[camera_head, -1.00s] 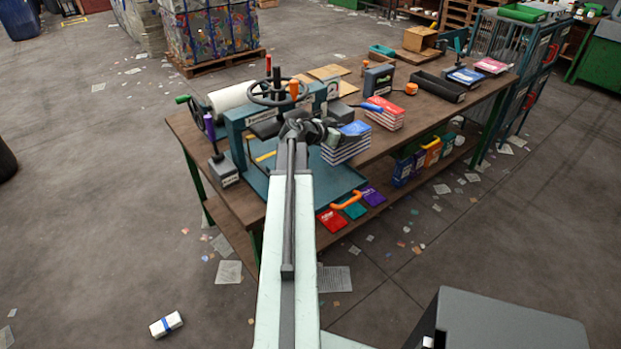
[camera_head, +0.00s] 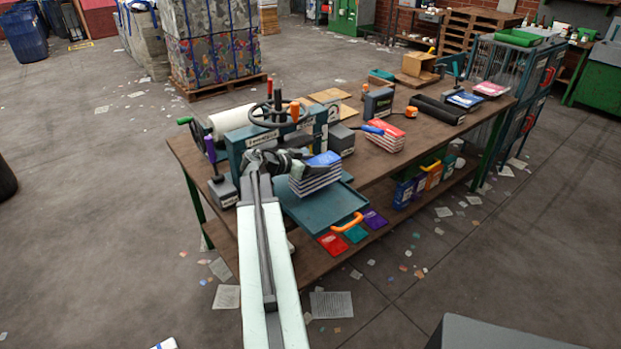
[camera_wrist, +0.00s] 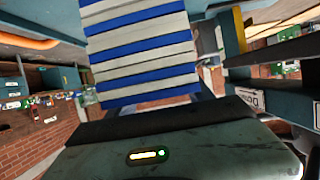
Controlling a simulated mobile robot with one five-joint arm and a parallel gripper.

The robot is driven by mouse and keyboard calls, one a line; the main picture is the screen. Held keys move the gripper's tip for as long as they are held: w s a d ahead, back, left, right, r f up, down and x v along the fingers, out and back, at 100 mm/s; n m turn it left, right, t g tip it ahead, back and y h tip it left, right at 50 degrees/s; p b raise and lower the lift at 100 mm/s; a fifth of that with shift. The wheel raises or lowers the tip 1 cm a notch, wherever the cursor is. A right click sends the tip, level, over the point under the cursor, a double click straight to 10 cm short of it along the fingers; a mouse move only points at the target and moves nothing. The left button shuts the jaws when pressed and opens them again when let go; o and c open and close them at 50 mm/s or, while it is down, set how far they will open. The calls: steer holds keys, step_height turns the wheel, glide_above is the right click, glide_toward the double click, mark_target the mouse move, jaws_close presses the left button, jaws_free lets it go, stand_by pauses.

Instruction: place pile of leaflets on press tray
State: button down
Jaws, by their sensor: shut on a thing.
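My gripper (camera_head: 290,167) is shut on the pile of leaflets (camera_head: 314,178), a stack of white and blue layers with a blue top. I hold it over the press tray (camera_head: 318,211), a flat blue-grey tray with a low rim at the front of the press. In the picture the pile overlaps the tray's back part; I cannot tell the gap beneath it. In the wrist view the pile (camera_wrist: 145,55) fills the upper middle with its striped side. My gripper's fingertips are partly hidden by the pile and arm.
The press (camera_head: 255,140) with its handwheel stands just behind my gripper. A red-topped pile (camera_head: 385,136) lies to the right. Bare bench (camera_head: 405,165) shows right of the tray.

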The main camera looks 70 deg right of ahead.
steer(key=shift+w+a, duration=0.1)
steer(key=shift+w, duration=0.15)
steer(key=f+b, duration=0.4)
steer(key=shift+w+a, duration=0.25)
steer(key=shift+w, duration=0.1)
steer(key=shift+r, duration=0.25)
steer(key=shift+f, duration=0.15)
steer(key=shift+c, duration=2)
jaws_free()
steer(key=shift+r+p, duration=0.25)
steer(key=shift+p, duration=0.05)
steer(key=p+v, duration=0.4)
steer(key=v, duration=0.8)
steer(key=shift+f, duration=0.25)
